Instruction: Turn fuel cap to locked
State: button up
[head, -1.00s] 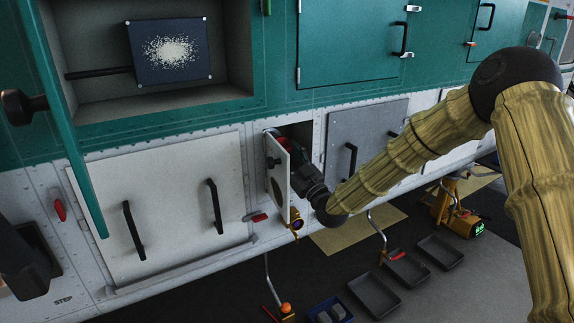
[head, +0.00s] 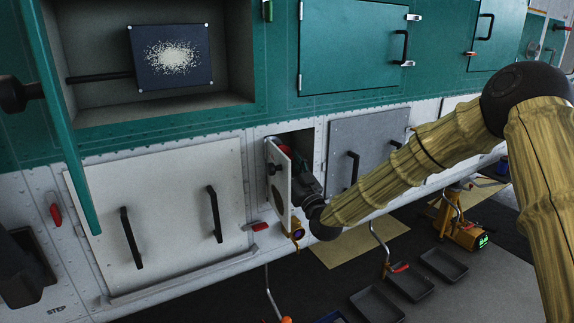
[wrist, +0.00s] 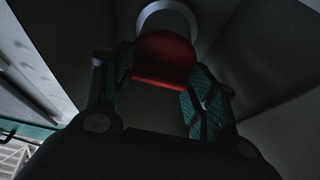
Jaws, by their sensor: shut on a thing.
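The red fuel cap (wrist: 164,60) sits inside a dark recess, in front of a pale ring (wrist: 168,14). My gripper (wrist: 160,85) has its fingers on either side of the cap and is shut on it. In the head view a bit of the red cap (head: 285,151) shows above the edge of the small white door. My gripper (head: 303,180) reaches into the recess from the right, partly hidden by that door. The cap's markings and lock position cannot be read.
The small white door (head: 278,186) stands open just left of my gripper. A grey panel (head: 345,135) with a black handle is to the right. A white panel (head: 165,205) with two handles is to the left. Trays (head: 445,265) and a yellow device (head: 452,228) lie on the floor below.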

jog(key=o, duration=0.6)
jog(key=shift+w+r, duration=0.2)
jog(key=shift+r, duration=0.5)
jog(key=o, duration=0.3)
jog(key=shift+a+f, duration=0.1)
jog(key=shift+o, duration=0.5)
jog(key=shift+f, duration=0.3)
jog(key=shift+s+d+f, duration=0.25)
jog(key=shift+s+f, duration=0.1)
jog(key=shift+s, duration=0.1)
jog(key=v, duration=1.1)
jog(key=shift+d+r, duration=0.1)
